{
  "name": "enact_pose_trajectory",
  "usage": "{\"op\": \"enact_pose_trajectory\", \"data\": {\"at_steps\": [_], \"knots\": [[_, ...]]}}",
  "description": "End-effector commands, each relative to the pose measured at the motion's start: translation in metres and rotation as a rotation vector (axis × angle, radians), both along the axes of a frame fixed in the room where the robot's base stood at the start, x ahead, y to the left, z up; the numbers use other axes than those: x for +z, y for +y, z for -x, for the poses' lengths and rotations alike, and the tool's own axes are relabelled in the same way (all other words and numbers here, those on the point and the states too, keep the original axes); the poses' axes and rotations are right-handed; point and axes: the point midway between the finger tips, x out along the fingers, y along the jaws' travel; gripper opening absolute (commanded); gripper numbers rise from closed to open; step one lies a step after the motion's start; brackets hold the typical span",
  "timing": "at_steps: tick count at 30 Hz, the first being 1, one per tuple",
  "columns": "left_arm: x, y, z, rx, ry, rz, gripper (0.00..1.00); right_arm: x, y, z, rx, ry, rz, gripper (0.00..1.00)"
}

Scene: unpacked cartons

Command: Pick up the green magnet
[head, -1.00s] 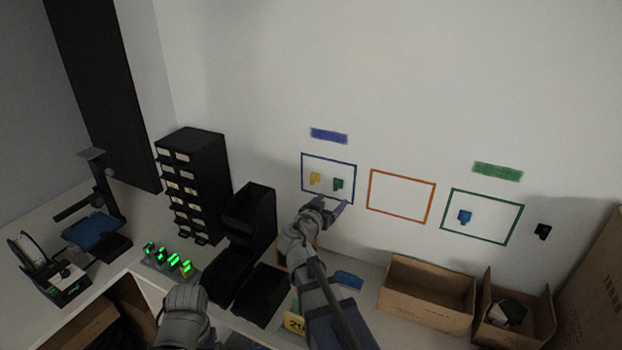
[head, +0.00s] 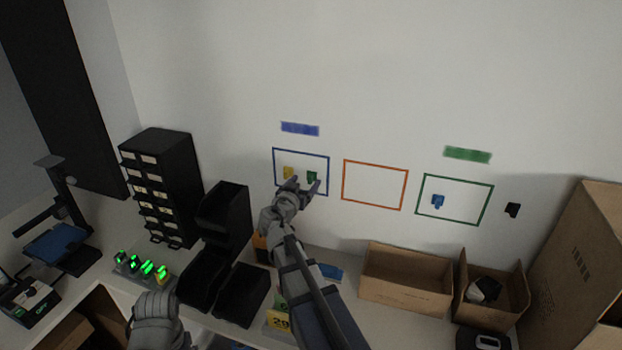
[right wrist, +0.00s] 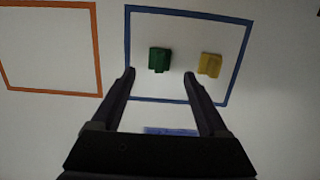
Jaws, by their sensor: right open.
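The green magnet (head: 312,177) is on the white wall inside the blue-outlined rectangle, to the right of the yellow magnet (head: 288,172). My right gripper (head: 304,186) is open and empty, just below the green magnet in the head view. In the right wrist view the green magnet (right wrist: 159,60) lies beyond the fingertips of my right gripper (right wrist: 160,76), roughly between their lines. The yellow magnet (right wrist: 210,65) is beyond the finger on the right there. My left arm shows at the bottom of the head view, but its fingertips cannot be made out.
A blue magnet (head: 438,201) is inside the green-outlined rectangle and a black one (head: 513,210) hangs farther right. The orange-outlined rectangle (head: 375,185) is empty. Cardboard boxes (head: 405,280) and black bins (head: 243,291) stand on the counter below.

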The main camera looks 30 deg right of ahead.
Motion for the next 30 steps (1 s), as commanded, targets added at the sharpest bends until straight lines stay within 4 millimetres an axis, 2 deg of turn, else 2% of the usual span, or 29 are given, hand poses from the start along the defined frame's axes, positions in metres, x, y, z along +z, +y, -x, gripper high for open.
{"op": "enact_pose_trajectory", "data": {"at_steps": [6, 14, 30], "knots": [[-0.005, 0.0, 0.0, -0.001, 0.0, 0.0, 0.91, -0.005, -0.026, -0.022, -0.002, -0.001, -0.002, 0.78], [-0.004, 0.0, 0.0, -0.001, 0.0, 0.0, 0.91, -0.004, -0.029, -0.023, 0.0, -0.001, -0.001, 0.78], [-0.004, 0.0, 0.0, -0.001, 0.0, 0.0, 0.91, -0.004, -0.029, -0.023, 0.0, 0.0, 0.0, 0.18]]}}
